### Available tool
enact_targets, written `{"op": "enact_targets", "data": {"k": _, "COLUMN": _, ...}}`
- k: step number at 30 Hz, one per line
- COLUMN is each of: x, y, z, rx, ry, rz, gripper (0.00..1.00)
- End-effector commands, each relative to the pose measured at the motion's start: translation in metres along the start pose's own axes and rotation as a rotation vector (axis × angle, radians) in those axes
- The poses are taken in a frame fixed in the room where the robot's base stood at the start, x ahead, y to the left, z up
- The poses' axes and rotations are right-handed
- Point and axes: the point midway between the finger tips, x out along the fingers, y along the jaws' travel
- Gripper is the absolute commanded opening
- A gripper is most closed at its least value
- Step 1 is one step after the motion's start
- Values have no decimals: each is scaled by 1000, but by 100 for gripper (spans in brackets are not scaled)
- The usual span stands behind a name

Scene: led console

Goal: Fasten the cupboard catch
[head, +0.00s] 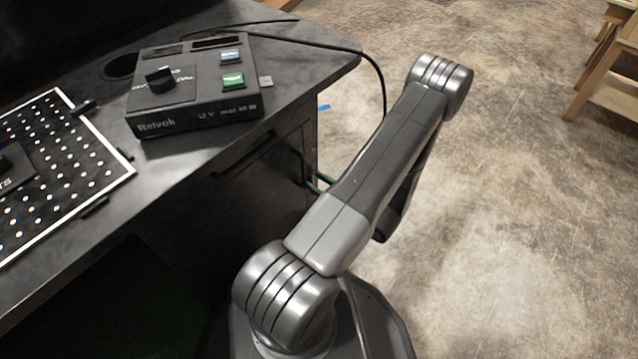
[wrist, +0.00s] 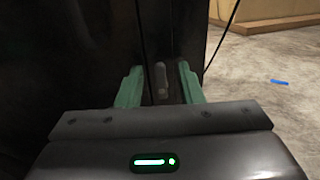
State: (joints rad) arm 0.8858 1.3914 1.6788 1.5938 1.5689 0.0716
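My gripper (wrist: 160,70) shows in the wrist view with two green fingers apart, facing a dark cupboard front (wrist: 85,55). A small grey upright piece, which looks like the catch (wrist: 161,80), is on the dark front between the fingers. A gap shows on each side of it, so neither finger appears to touch it. A vertical seam runs just above it. The catch is hidden there.
The black desk (head: 190,165) carries a control box (head: 195,115) with a knob and buttons, and a board of lit dots (head: 60,190). A black cable (head: 375,70) hangs off the right edge. The floor (head: 520,200) to the right is open, with wooden furniture (head: 605,75) beyond.

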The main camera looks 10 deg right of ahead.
Motion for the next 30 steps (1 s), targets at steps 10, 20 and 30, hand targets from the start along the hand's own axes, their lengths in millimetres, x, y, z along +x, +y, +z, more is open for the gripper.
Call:
{"op": "enact_targets", "data": {"k": 10, "x": 0, "y": 0, "z": 0, "rx": 0, "ry": 0, "rz": 0, "gripper": 0}}
{"op": "enact_targets", "data": {"k": 20, "x": 0, "y": 1, "z": -1, "rx": -35, "ry": 0, "rz": 0, "gripper": 0}}
{"op": "enact_targets", "data": {"k": 30, "x": 0, "y": 6, "z": -4, "rx": -253, "ry": 0, "rz": 0, "gripper": 0}}
